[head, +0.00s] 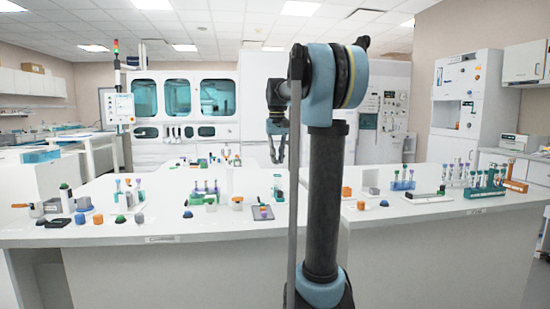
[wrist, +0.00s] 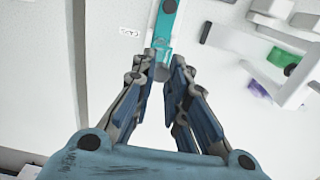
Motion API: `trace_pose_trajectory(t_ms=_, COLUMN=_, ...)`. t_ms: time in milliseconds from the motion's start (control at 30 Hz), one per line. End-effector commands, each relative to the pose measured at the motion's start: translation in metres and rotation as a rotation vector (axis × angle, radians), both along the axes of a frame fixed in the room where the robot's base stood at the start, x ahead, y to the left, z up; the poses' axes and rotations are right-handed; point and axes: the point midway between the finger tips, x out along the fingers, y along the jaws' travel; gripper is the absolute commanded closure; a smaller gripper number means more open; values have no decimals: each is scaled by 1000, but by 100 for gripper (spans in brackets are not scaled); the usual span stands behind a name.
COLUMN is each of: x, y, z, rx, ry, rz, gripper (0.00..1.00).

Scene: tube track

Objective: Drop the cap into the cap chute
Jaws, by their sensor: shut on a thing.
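My gripper (head: 277,150) hangs from the arm in the middle of the head view, pointing down. In the wrist view the fingers of my gripper (wrist: 165,66) close at the tips around a small grey round piece (wrist: 161,73), which looks like the cap. It is largely hidden between the fingertips, and too small to make out in the head view. Just beyond the fingertips a teal strip (wrist: 166,22) with a round mark runs to the top edge; whether it belongs to the cap chute I cannot tell. I cannot pick out the chute in the head view.
A white bench (head: 110,238) with tube racks (head: 208,192), colored blocks and knobs stands at front left. Another bench (head: 400,225) with racks (head: 488,177) stands at right. A large white machine (head: 183,100) is behind. In the wrist view white fixtures (wrist: 262,58) stand at right.

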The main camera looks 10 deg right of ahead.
Motion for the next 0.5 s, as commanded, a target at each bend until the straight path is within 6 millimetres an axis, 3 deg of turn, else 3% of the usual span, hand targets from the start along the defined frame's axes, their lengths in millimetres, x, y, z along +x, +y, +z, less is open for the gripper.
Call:
trace_pose_trajectory(t_ms=167, x=0, y=0, z=-4, rx=0, ry=0, rz=0, gripper=100)
trace_pose_trajectory(t_ms=500, x=0, y=0, z=-31, rx=0, ry=0, rz=0, gripper=100)
